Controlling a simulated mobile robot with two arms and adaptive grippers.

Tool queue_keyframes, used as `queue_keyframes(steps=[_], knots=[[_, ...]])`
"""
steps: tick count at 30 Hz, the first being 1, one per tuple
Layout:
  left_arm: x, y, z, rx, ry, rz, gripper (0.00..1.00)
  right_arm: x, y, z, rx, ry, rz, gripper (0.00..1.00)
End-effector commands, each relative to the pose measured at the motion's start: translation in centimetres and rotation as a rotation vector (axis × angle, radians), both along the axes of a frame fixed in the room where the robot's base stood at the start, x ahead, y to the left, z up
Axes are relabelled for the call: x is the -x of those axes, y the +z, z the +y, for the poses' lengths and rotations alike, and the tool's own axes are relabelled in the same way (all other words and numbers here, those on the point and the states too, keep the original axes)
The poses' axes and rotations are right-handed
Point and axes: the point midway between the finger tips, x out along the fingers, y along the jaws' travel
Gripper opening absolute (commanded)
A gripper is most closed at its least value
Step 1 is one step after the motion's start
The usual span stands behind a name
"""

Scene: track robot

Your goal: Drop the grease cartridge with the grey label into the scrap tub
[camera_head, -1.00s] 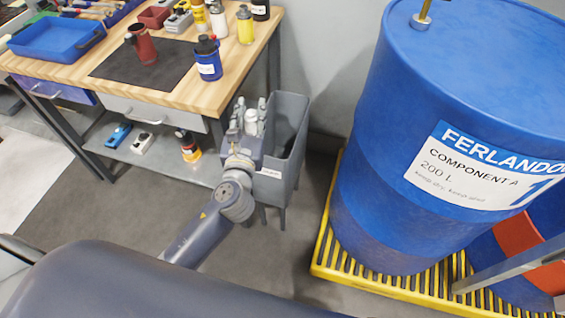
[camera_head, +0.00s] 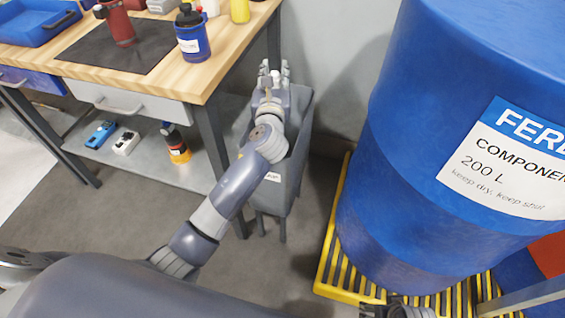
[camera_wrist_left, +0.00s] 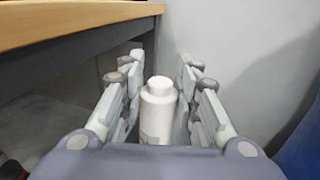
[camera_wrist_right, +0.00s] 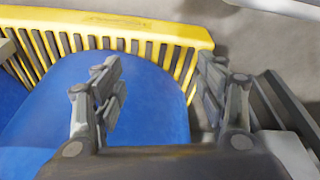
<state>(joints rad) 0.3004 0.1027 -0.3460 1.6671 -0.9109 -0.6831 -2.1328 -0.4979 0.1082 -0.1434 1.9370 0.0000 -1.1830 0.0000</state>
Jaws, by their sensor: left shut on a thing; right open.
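The white grease cartridge (camera_wrist_left: 159,112) stands upright between the fingers of my left gripper (camera_wrist_left: 158,90), with a grey patch low on its side. The left gripper also shows in the head view (camera_head: 273,75), shut on the cartridge, over the far end of the grey scrap tub (camera_head: 284,182). In the head view only a small white part of the cartridge shows between the fingers. The arm hides much of the tub's opening, and its contents cannot be seen. My right gripper (camera_wrist_right: 155,80) is open and empty, above the drum pallet area.
The wooden workbench (camera_head: 225,50) stands left of the tub, with a blue bottle (camera_head: 192,38) near its edge. A big blue drum (camera_head: 410,190) on a yellow pallet (camera_head: 328,262) stands to the right. Grey floor is free in front of the tub.

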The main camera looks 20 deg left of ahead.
Motion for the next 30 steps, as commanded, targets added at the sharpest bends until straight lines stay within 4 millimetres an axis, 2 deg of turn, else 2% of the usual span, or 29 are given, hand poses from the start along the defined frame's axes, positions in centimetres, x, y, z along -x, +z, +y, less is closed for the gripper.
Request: queue_keyframes(steps=[10,24,30], knots=[[0.0,-1.4,0.0,0.001,-0.001,0.000,0.00,-0.3,5.2,-0.1,-0.002,-0.004,-0.031,0.66],[0.0,-3.7,0.0,0.002,-0.001,-0.001,0.00,1.2,11.6,-0.4,-0.005,-0.009,-0.076,0.66],[0.0,-4.5,0.0,0.001,-0.001,-0.001,0.00,-2.0,11.4,0.5,-0.032,0.001,-0.205,0.66]])
